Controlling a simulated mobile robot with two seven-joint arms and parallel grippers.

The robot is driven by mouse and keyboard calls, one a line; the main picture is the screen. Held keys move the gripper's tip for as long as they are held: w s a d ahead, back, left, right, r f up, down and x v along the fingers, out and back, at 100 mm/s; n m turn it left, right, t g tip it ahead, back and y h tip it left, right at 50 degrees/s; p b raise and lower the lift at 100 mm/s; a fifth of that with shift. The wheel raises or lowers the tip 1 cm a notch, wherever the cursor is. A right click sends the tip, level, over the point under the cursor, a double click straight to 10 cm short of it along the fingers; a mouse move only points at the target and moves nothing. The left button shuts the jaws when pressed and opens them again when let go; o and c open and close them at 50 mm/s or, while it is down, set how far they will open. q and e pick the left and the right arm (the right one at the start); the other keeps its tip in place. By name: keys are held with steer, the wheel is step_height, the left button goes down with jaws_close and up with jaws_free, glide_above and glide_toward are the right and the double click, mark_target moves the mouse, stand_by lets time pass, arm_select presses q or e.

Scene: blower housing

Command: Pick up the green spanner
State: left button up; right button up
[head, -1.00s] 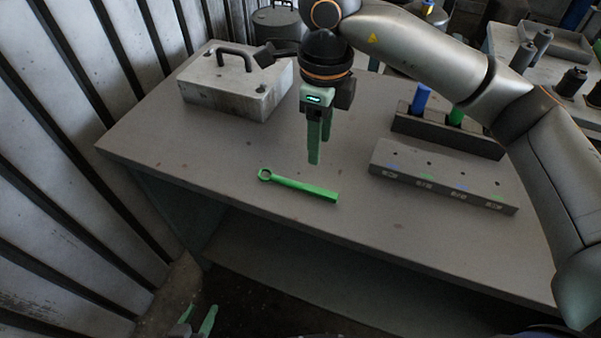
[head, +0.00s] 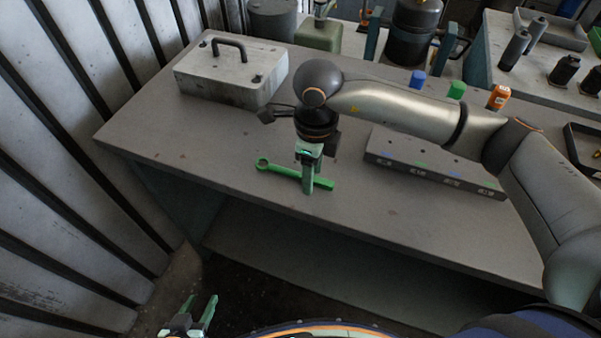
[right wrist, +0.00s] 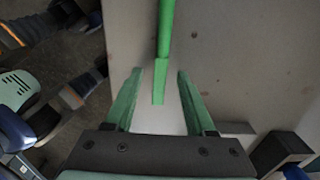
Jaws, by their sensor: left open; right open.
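In the right wrist view, the spanner (right wrist: 161,60) runs between the two open fingers of my right gripper (right wrist: 156,80), with a gap on each side. Whether the fingertips are at bench height cannot be told. My left gripper (head: 198,308) is open and empty at the lower left, away from the bench.
A grey metal box with a handle (head: 222,85) stands at the bench's back left. The bench's front left is clear.

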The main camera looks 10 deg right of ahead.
jaws_close()
stand_by(0.3)
stand_by(0.4)
